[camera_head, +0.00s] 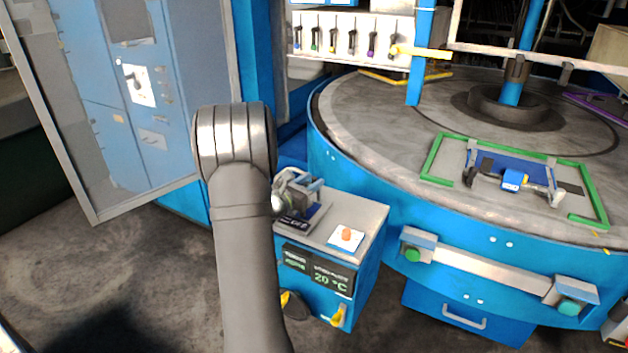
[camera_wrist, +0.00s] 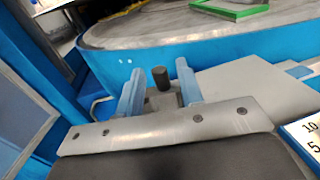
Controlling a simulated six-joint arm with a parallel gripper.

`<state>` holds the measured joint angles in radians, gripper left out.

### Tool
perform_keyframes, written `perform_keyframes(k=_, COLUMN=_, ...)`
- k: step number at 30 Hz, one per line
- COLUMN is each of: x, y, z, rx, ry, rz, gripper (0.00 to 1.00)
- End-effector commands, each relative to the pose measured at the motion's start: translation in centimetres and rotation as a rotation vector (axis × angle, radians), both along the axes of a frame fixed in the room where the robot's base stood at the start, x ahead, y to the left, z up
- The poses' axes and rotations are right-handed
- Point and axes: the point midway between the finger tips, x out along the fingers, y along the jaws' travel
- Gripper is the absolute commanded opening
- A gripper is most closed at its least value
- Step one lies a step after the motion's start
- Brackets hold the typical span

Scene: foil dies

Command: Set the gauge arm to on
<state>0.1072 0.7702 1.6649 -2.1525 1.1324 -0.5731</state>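My gripper (camera_head: 300,186) is over the left part of the small cabinet's grey top in the head view. In the wrist view, the two pale blue fingers of my gripper (camera_wrist: 159,66) are apart. A short dark peg (camera_wrist: 161,78) stands between them, with a visible gap on each side. It may be part of the gauge arm, but I cannot tell. A plate with numbers (camera_wrist: 312,138) shows at the lower right of the wrist view. In the head view my arm and gripper hide much of this corner, and no gauge arm can be made out clearly.
The cabinet top (camera_head: 362,212) carries an orange button (camera_head: 347,234) on a white plate. A display (camera_head: 317,270) reading 20 °C and yellow handles (camera_head: 338,316) are on its front. The large round table (camera_head: 390,150) rises close behind. A grey-framed door (camera_head: 85,180) stands left.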

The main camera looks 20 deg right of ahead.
Motion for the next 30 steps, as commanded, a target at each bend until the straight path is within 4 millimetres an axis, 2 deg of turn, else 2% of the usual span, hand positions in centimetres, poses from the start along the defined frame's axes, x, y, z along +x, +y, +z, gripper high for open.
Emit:
perform_keyframes(k=6, x=0.95, y=-1.40, z=-0.03, rx=-0.001, ry=0.001, rz=0.000, gripper=0.34)
perform_keyframes(k=14, x=1.04, y=-1.48, z=-0.02, rx=-0.001, ry=0.001, rz=0.001, gripper=0.34)
perform_keyframes(k=15, x=1.04, y=-1.48, z=-0.02, rx=-0.001, ry=0.001, rz=0.001, gripper=0.32)
perform_keyframes(k=20, x=1.03, y=-1.47, z=-0.01, rx=0.000, ry=0.000, rz=0.001, gripper=0.01)
perform_keyframes(k=30, x=1.02, y=-1.29, z=-0.02, rx=0.001, ry=-0.001, rz=-0.032, gripper=0.00)
